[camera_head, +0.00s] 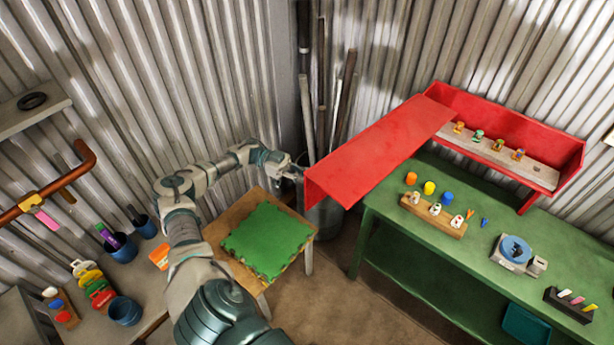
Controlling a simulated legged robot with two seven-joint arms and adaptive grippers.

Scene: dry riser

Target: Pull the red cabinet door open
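The red cabinet (568,160) hangs on the corrugated wall at the right, above the green bench. Its front is uncovered, and a shelf with several small coloured items shows inside. The red door (385,145) stands swung out from the cabinet's left side, its free end toward the picture's middle. My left arm reaches up from the bottom and bends right. My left gripper (292,169) is at the door's free end, close to its edge. Its fingers are small and partly hidden, so contact and finger opening cannot be told. My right gripper is not in view.
A wooden stool (222,232) with a green mat (267,239) stands below my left forearm. A grey bin (326,219) with poles is behind the door's end. The green bench (460,262) holds bottles and a scale. Blue cups (125,311) stand at left.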

